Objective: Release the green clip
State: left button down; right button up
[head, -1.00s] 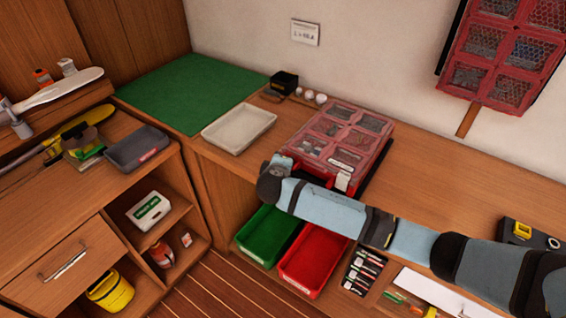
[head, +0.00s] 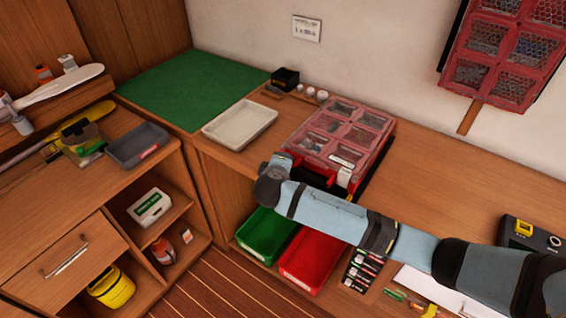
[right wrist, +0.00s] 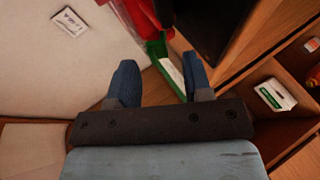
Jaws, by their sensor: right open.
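I cannot make out a green clip for certain in either view. My right gripper (right wrist: 161,80) is open, its two blue fingers apart with nothing clearly held between them. Beyond the fingers in the right wrist view are a green strip (right wrist: 156,48), with a pale piece beside it, and a red part (right wrist: 148,14). I cannot tell whether these touch the fingers. In the head view my right arm comes in from the right, and its end lies at the front left of the red organizer case (head: 345,137). The fingertips are hard to see there. My left gripper is not in view.
A pale tray (head: 240,124) and a green mat (head: 190,88) lie left of the case. A green bin (head: 266,234) and a red bin (head: 312,262) sit below the arm. A grey tray (head: 138,146) stands on the left cabinet.

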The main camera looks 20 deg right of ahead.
jog(key=v, duration=1.1)
jog(key=shift+s, duration=0.15)
jog(key=s+d+f+m+g+y+p, duration=0.15)
jog(key=s+f+m+y+p, duration=0.3)
jog(key=s+f+y, duration=0.7)
jog(key=s+d+f+m+t+h+p, duration=0.1)
jog(key=s+d, duration=0.4)
jog(key=s, duration=0.6)
jog(key=shift+f+m+h+p, duration=0.25)
jog(key=shift+m+h+p, duration=0.3)
jog(key=shift+m+h, duration=0.25)
jog(key=shift+s, duration=0.1)
